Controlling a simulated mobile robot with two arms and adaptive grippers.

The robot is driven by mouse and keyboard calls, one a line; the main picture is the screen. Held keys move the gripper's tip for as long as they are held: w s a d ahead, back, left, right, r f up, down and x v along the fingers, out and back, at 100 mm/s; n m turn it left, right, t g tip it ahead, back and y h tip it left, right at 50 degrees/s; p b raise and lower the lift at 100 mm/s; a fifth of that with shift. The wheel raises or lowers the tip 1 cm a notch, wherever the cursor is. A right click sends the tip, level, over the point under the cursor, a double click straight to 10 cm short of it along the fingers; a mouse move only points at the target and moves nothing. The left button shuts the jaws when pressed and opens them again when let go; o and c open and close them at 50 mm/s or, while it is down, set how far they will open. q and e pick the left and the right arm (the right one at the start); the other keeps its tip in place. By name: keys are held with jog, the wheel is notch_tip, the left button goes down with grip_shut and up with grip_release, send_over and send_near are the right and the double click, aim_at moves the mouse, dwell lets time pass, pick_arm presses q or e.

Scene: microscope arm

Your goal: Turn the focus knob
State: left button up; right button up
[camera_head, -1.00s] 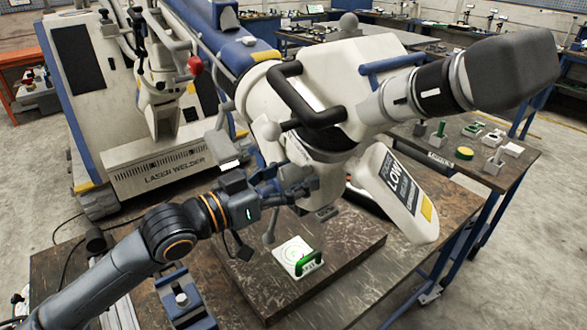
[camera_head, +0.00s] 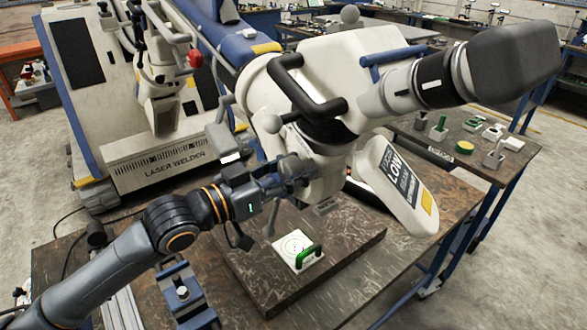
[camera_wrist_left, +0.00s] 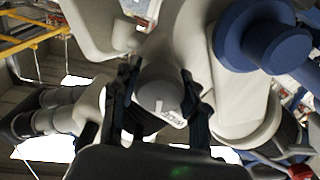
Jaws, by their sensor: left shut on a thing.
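The microscope (camera_head: 345,65) is a large white and blue unit with dark eyepieces, leaning over the table. My left gripper (camera_head: 298,172) reaches in from the left to the lower left side of its head. In the left wrist view, the round grey focus knob (camera_wrist_left: 158,82) with a pale mark on its face sits between the two dark fingers of my left gripper (camera_wrist_left: 160,98), which is shut on it. In the head view the gripper hides most of the knob. My right gripper does not show.
A dark slab (camera_head: 350,252) with a white pad (camera_head: 291,246) and green handle (camera_head: 308,254) lies below the gripper. A black curved handle (camera_head: 300,88) stands above it. A laser welder (camera_head: 160,168) is behind on the left. A side table (camera_head: 505,170) holds small parts.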

pick_arm(q)
jog(key=m, duration=0.2)
jog(key=shift+m, duration=0.4)
jog(key=shift+r+m, duration=0.1)
jog(key=shift+m, duration=1.6)
jog(key=o, duration=1.2)
jog(key=shift+c, duration=0.2)
jog(key=shift+s+a, duration=0.1)
jog(key=shift+a, duration=0.15)
jog(key=v, duration=1.1)
jog(key=shift+s+a, duration=0.15)
jog(key=shift+a, duration=0.05)
